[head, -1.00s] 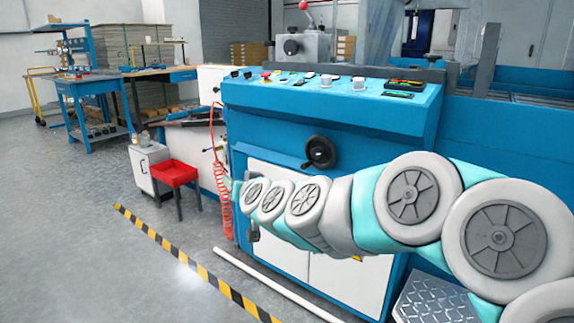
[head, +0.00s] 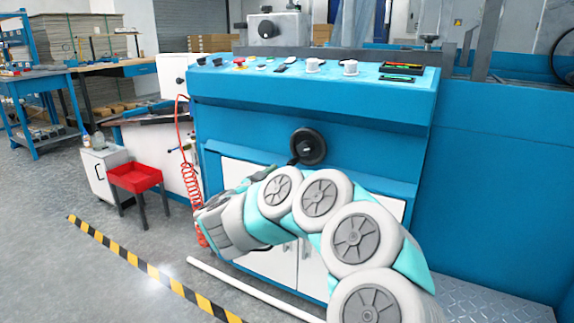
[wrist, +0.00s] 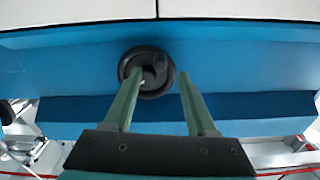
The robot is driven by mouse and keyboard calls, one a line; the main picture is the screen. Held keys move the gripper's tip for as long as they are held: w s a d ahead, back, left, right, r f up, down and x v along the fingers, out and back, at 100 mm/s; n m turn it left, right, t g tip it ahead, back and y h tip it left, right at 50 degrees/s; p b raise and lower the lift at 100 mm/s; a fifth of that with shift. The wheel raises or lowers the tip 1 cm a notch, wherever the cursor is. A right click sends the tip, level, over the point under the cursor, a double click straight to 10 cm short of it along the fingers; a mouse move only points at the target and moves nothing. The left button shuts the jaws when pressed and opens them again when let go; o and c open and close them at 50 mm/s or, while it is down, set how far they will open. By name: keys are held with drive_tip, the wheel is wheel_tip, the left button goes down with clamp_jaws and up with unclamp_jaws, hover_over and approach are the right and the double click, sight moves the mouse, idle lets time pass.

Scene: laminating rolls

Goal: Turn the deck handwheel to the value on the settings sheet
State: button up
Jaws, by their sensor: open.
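The deck handwheel (head: 312,146) is a black round wheel on the blue front of the machine. My gripper (head: 268,173) is below and left of the wheel there, partly hidden by my wrist. In the wrist view my open gripper (wrist: 160,74) points at the handwheel (wrist: 151,87). The left finger overlaps the wheel's left part and the right finger lies just past its right edge. Nothing is held, and I cannot tell whether a finger touches the wheel. I see no readable settings sheet.
The control deck (head: 290,83) above carries knobs, buttons and small displays. A coiled red hose (head: 192,190) hangs at the machine's left. Striped floor tape (head: 150,270) borders open floor.

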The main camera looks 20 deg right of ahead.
sight(291, 164)
drive_tip(key=x, duration=0.7)
clamp_jaws()
idle(0.3)
